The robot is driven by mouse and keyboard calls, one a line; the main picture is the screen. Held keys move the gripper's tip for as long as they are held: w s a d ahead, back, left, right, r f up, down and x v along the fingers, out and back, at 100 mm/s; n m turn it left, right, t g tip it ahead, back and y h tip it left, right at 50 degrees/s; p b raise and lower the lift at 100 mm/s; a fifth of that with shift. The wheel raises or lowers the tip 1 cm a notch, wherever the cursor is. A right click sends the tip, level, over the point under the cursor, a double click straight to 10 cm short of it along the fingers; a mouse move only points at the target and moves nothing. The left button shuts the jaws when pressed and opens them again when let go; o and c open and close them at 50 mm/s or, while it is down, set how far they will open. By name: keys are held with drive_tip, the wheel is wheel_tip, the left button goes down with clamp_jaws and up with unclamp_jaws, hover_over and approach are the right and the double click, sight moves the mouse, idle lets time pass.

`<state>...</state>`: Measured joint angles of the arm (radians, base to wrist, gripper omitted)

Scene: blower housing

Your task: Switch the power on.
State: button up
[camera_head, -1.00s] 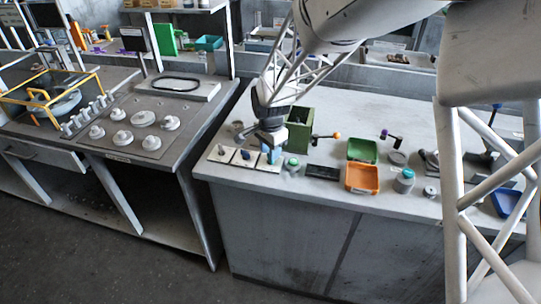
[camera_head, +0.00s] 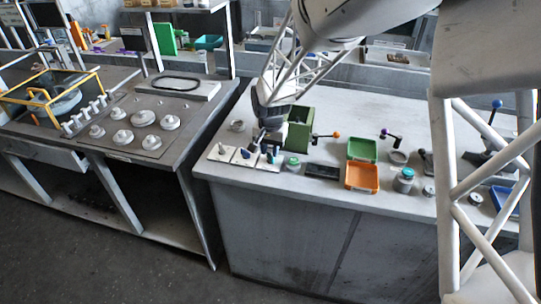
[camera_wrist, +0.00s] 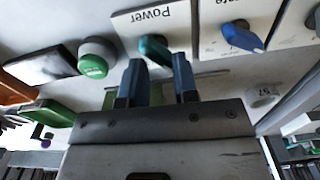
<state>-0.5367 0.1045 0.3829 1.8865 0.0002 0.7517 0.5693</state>
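The power switch is a teal knob (camera_wrist: 153,48) on a white plate (camera_wrist: 150,22) labelled "Power" upside down in the wrist view. In the head view this plate (camera_head: 267,165) is the rightmost of three white plates near the bench's front edge. My gripper (camera_wrist: 158,72) has two blue fingers, spaced apart with nothing held between them. It also shows in the head view (camera_head: 266,146), over the plates. In the wrist view the fingertips are just short of the teal knob, which appears beyond the left finger and the gap. I cannot tell whether they touch it.
A blue knob (camera_wrist: 242,37) sits on the neighbouring plate. A green button (camera_wrist: 93,60) is on the other side of the power plate. A green box (camera_head: 299,130) stands behind, and a dark block (camera_head: 322,171) and an orange tray (camera_head: 362,176) lie to the right.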

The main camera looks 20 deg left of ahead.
drive_tip(key=n, duration=0.1)
drive_tip(key=f+n, duration=0.1)
drive_tip(key=n, duration=0.1)
drive_tip(key=f+n, duration=0.1)
drive_tip(key=shift+s+d+f+n, duration=0.1)
drive_tip(key=shift+s+d+n, duration=0.2)
drive_tip(key=shift+s+d, duration=0.1)
drive_tip(key=shift+w+a+n, duration=0.1)
drive_tip(key=shift+w+n, duration=0.05)
drive_tip(key=shift+n, duration=0.15)
drive_tip(key=shift+a+r+n, duration=0.15)
drive_tip(key=shift+r+n, duration=0.15)
drive_tip(key=shift+n, duration=0.8)
drive_tip(key=shift+w+f, duration=0.1)
drive_tip(key=shift+f, duration=0.35)
drive_tip(key=shift+c, duration=0.5)
clamp_jaws()
